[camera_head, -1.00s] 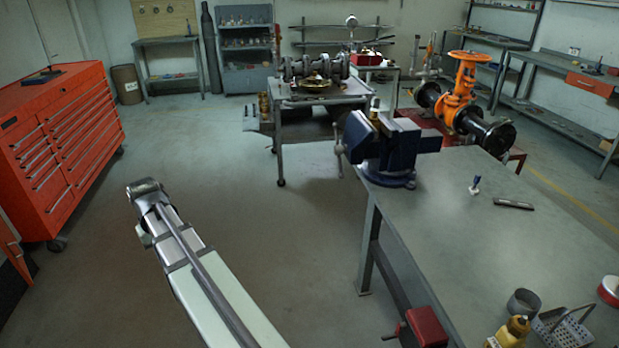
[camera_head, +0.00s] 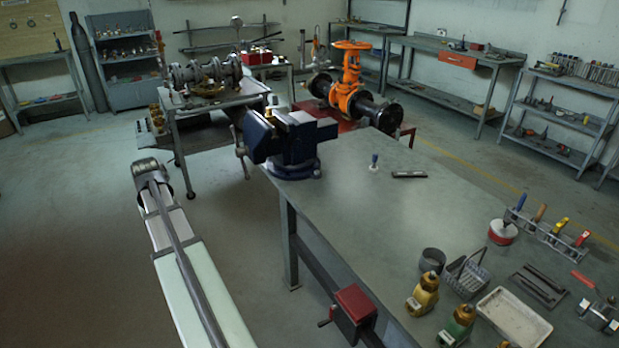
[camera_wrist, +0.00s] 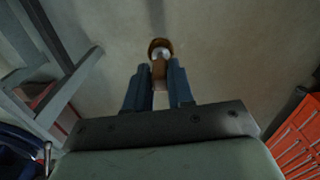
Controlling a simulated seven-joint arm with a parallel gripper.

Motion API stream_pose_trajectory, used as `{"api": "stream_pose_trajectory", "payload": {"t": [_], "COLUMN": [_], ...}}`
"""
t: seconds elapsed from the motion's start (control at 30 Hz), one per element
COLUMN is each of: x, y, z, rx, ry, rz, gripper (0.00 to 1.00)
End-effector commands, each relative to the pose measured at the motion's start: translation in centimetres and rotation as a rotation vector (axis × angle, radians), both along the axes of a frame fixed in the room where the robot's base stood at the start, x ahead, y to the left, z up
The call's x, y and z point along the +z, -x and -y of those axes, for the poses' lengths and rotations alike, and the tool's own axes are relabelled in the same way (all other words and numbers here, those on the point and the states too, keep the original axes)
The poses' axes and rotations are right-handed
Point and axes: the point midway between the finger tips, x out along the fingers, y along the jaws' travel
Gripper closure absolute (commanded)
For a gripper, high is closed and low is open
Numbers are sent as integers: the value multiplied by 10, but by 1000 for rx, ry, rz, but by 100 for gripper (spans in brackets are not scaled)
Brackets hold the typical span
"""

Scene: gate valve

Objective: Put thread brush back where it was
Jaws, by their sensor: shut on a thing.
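My gripper (camera_wrist: 159,84) is in the wrist view, its two blue fingers shut on a small tool, which I take to be the thread brush (camera_wrist: 160,48). It has a light brown handle between the fingers and a round brown rim with a whitish middle at its far end. Bare floor lies behind it. In the head view my gripper and the held tool do not show; only my arm does. A tool rack (camera_head: 548,238) stands at the right side of the workbench (camera_head: 345,215), holding several tools with blue, wooden, yellow and red handles.
A blue vise (camera_head: 290,148) is on the bench's far left corner. A small blue-topped item (camera_head: 374,162) and a dark bar (camera_head: 409,175) lie near it. Mid-bench is clear.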

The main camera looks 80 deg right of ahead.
Motion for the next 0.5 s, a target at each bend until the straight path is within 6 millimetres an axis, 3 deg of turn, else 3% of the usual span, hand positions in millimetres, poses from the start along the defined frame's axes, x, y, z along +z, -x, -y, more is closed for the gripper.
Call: {"api": "stream_pose_trajectory", "payload": {"t": [0.03,0.5], "x": [1,12], "y": [8,91], "z": [17,143], "rx": [-27,-242], "ry": [0,6], "rz": [1,4], "gripper": [100,100]}}
